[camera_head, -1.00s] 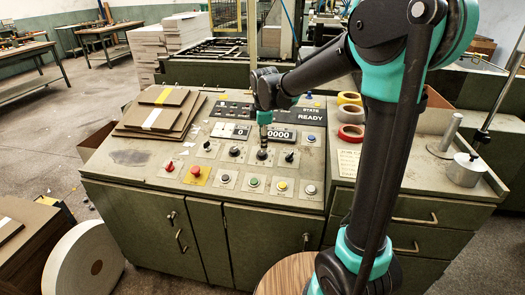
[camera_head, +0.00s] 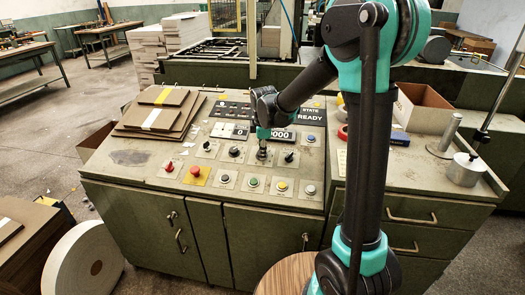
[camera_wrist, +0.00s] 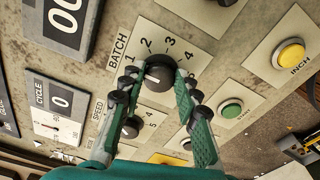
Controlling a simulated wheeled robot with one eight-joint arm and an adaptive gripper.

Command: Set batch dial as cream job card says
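The BATCH dial (camera_wrist: 159,73) is a black knob on a pale plate with numbers around it, 1 to 4 readable. In the head view the dial (camera_head: 263,155) lies directly under my gripper (camera_head: 263,135). In the wrist view my gripper (camera_wrist: 160,76) is open, with one green finger on each side of the knob; I cannot tell whether they touch it. A small light mark shows on the knob's left side, but its exact setting is unclear. The cream card (camera_head: 341,161) on the right worktop is mostly behind my arm and unreadable.
Other controls crowd the dial: the SPEED knob (camera_wrist: 130,127), green START button (camera_wrist: 231,109), yellow INCH button (camera_wrist: 290,54) and red button (camera_head: 196,171). Greyboard sheets (camera_head: 160,115) lie on the panel's left. A cardboard box (camera_head: 422,108) stands on the right.

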